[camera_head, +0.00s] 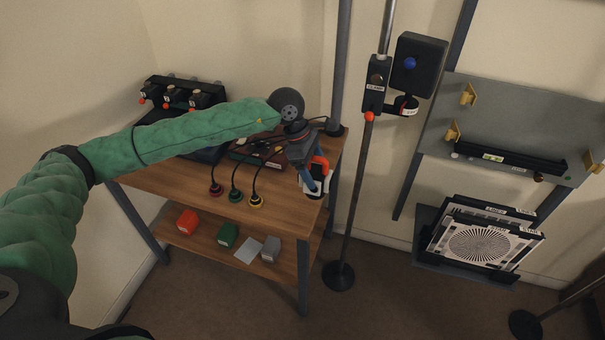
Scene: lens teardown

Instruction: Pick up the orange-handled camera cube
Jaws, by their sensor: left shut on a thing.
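My left arm comes in from the left and reaches over the wooden table. My left gripper (312,178) is at the table's right front corner, pointing down. It is shut on the orange-handled camera cube (317,192), a small black and white body with an orange part beside the fingers. The gripper hides part of the cube. I cannot tell whether the cube touches the table edge or hangs clear of it. My right gripper is not in view.
The wooden table (190,184) holds dark equipment and several cabled plugs (235,195). Its lower shelf has small red (187,221), green (228,235) and grey blocks (271,248). A stand with a black box (418,65) rises to the right. Wall racks with white chart panels (485,240) are farther right.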

